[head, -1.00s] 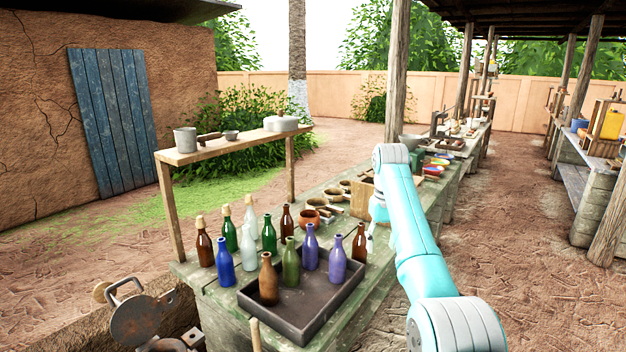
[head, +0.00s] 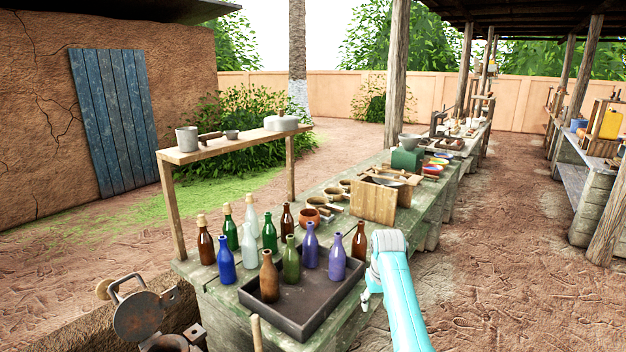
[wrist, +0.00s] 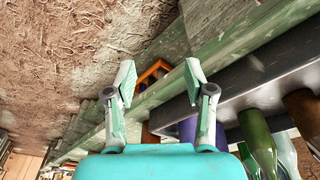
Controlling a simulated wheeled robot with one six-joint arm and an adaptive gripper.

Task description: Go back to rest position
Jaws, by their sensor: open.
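My gripper (wrist: 158,82) is open and empty in the wrist view, its two fingers apart, with the bench edge and tray beyond them. In the head view, my gripper (head: 368,298) is small and partly hidden by my turquoise arm, just right of the dark tray (head: 312,318). In the tray stand a brown bottle (head: 269,280), a green bottle (head: 291,262) and two purple bottles (head: 337,258). The tray also shows in the wrist view (wrist: 262,78). Nothing is held.
More bottles, including a blue one (head: 225,262), stand behind the tray on the green bench (head: 345,212). A wooden box (head: 374,203) stands farther along it. A raised shelf (head: 232,145) holds pots. The dirt ground (head: 500,260) right of the bench is clear.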

